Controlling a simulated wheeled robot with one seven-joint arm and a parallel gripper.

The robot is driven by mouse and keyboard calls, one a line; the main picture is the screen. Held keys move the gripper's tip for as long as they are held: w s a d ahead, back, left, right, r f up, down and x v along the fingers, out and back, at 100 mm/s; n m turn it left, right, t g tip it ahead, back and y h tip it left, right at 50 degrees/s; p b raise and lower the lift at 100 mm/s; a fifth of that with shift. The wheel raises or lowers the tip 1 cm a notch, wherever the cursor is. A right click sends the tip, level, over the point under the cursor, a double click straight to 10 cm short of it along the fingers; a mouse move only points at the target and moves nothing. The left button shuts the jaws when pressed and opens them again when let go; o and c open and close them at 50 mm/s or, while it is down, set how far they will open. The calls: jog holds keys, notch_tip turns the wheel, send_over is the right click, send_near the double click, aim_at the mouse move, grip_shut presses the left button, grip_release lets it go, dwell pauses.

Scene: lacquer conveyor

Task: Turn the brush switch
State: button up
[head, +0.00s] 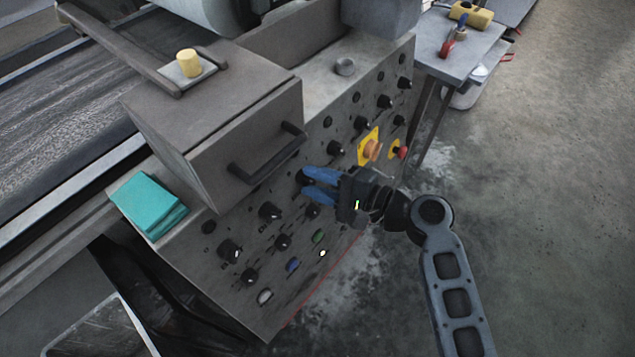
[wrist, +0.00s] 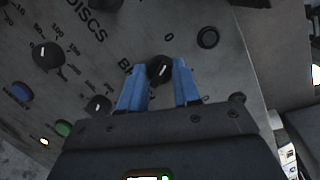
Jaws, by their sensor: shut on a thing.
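The brush switch is a black rotary knob (wrist: 159,69) with a white pointer mark, on the sloped grey control panel (head: 225,277). In the wrist view it sits between the two blue fingertips of my gripper (wrist: 160,85), under lettering that starts with "B" and is partly covered. The pointer mark leans a little to the right of straight up. My gripper (head: 318,183) is shut on this knob. In the head view the fingers reach the panel from the right, and the knob is mostly hidden there.
Other black knobs (head: 269,211) surround it closely, with blue and green buttons (head: 319,236) lower down. A red emergency button (head: 402,152) and an orange knob on a yellow plate (head: 372,149) are to the right. A handled box (head: 215,110) juts out above. Open floor lies right.

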jog(key=shift+n, duration=0.4)
jog(key=o, duration=1)
jog(key=shift+o, duration=0.2)
jog(key=v, duration=0.7)
jog(key=shift+s+d, duration=0.15)
jog(key=shift+d, duration=0.25)
